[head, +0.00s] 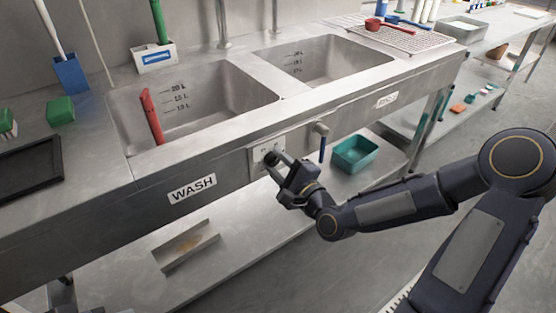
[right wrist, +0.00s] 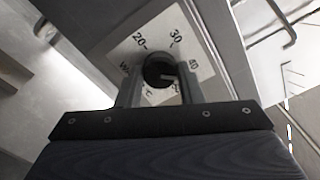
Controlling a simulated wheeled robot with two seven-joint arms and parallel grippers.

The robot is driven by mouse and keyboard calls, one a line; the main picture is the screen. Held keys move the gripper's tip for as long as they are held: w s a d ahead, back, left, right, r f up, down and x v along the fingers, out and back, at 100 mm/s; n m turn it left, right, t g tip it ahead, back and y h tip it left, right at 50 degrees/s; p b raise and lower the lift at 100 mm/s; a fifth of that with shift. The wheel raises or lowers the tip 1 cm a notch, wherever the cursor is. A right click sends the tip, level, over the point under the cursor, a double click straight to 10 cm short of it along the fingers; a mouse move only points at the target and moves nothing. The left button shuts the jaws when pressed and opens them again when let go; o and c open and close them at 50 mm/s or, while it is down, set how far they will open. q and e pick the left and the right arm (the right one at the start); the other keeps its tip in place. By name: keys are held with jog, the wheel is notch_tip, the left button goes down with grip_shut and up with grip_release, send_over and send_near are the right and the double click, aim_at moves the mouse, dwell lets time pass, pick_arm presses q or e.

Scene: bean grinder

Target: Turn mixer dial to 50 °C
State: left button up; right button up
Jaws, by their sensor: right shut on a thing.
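The mixer dial is a round black knob (right wrist: 160,70) on a pale scale plate (right wrist: 198,45), on the front of the sink unit. The plate also shows in the head view (head: 267,149). In the right wrist view, "20", "30" and "40" are readable; other marks are partly hidden. A light line on the knob points roughly right, but its exact reading is unclear. My right gripper (head: 273,160) is shut on the dial, with one finger (right wrist: 130,88) on each side of the knob. My left gripper is not in view.
A WASH label (head: 192,188) is left of the dial, and a tap with a blue handle (head: 321,142) is right of it. A teal tub (head: 356,153) stands on the lower shelf. Two sink basins lie above, with a red thermometer-like stick (head: 152,117) in the left one.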

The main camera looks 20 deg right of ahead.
jog(key=m+p, duration=0.2)
jog(key=m, duration=0.3)
jog(key=shift+m, duration=0.3)
jog(key=shift+f+m+p, duration=0.1)
jog(key=shift+m+p, duration=0.7)
jog(key=shift+m, duration=1.1)
jog(key=o, duration=1)
jog(key=shift+c, duration=0.2)
jog(key=v, duration=0.7)
jog(key=shift+s+p, duration=0.4)
jog(key=shift+p, duration=0.05)
jog(key=shift+d, duration=0.1)
